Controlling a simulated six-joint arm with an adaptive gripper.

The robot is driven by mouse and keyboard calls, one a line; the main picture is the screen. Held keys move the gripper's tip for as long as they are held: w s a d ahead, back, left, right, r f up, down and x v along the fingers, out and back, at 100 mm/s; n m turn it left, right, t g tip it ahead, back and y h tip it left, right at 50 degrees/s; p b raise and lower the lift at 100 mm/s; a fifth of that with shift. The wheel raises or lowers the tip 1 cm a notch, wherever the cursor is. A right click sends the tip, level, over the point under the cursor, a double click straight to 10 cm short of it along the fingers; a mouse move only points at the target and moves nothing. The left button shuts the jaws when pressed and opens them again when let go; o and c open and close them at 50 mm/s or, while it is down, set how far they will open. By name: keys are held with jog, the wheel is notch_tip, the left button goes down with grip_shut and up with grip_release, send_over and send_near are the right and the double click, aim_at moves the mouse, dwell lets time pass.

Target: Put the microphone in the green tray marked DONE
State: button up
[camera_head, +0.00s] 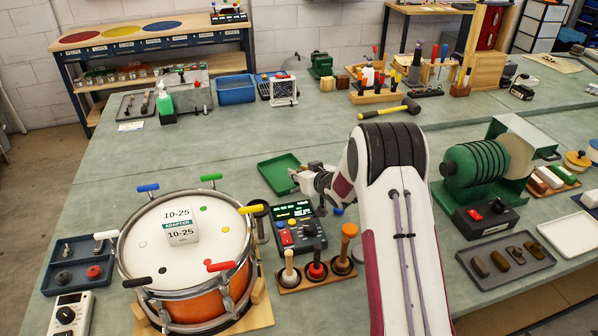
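The green tray (272,176) lies flat on the bench behind the drum, left of my arm. The part of it that I can see looks empty, and any DONE mark cannot be read. My gripper (294,174) is at the tray's right edge, pointing left and seen small from behind my arm. I cannot tell whether its fingers are open or shut, or whether they hold anything. I cannot make out the microphone for sure in this view. My arm hides part of the bench to the right of the tray.
A snare drum (150,250) with coloured key handles and an ADAPTER card (180,227) stands front left. A control box with a screen (297,228) and a stand of mallets (316,275) sit in front of the tray. A green motor (475,167) stands right.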

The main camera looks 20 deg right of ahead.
jog(key=shift+o, duration=0.8)
jog(key=shift+r, duration=0.15)
jog(key=shift+r, duration=0.4)
jog(key=shift+s+d+r, duration=0.1)
jog(key=shift+s+r, duration=0.05)
jog(key=shift+r, duration=0.05)
jog(key=v, duration=1.1)
jog(key=shift+s, duration=0.3)
jog(key=shift+r, duration=0.1)
jog(key=shift+r, duration=0.1)
